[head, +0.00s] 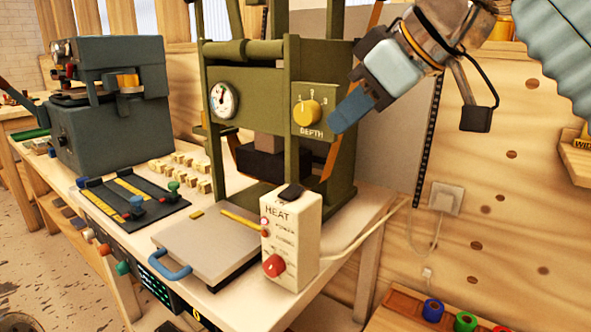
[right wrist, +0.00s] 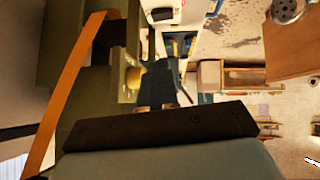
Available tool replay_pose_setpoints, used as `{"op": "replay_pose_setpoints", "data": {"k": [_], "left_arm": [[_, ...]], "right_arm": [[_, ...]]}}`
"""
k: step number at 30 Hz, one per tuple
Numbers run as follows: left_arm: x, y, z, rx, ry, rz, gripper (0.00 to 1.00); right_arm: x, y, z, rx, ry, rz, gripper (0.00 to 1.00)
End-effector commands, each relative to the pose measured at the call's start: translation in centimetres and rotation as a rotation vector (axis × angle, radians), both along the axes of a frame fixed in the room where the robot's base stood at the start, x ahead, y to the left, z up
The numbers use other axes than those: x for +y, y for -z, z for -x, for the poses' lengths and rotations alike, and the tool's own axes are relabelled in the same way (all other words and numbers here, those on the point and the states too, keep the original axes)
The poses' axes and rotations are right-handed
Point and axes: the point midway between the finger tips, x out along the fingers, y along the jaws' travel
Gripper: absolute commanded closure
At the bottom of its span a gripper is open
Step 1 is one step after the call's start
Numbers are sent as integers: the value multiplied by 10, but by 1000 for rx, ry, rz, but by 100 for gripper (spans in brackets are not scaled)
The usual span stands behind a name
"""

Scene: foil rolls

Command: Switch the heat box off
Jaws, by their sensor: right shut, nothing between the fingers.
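The heat box (head: 292,245) is a cream upright box labelled HEAT at the front right of the bench. It has a red knob (head: 273,265) low on its front, small lamps above the knob and a black rocker switch (head: 291,193) on top. I cannot tell the switch's position. My right gripper (head: 340,117) is shut and empty. It is above the heat box, beside the yellow DEPTH dial (head: 307,113) on the green press. In the right wrist view its fingers (right wrist: 158,84) show close to the yellow dial (right wrist: 133,77). My left gripper is not in view.
The green press (head: 262,85) stands behind the heat box. A grey plate with a blue handle (head: 170,265) lies left of the box. A cable runs from the box to a wall socket (head: 445,198). A blue-grey machine (head: 110,130) stands at the left.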

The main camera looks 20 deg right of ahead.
Motion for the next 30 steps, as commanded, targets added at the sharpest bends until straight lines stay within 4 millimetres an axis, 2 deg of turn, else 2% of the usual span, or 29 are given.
{"op": "replay_pose_setpoints", "data": {"k": [14,18,21,30], "left_arm": [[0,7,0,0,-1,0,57],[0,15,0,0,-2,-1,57],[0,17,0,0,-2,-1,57],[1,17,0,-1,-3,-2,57]], "right_arm": [[33,68,-58,5,0,1,100],[31,90,-60,3,3,0,100],[30,100,-62,3,2,-1,100],[29,106,-62,1,2,-1,100]]}}
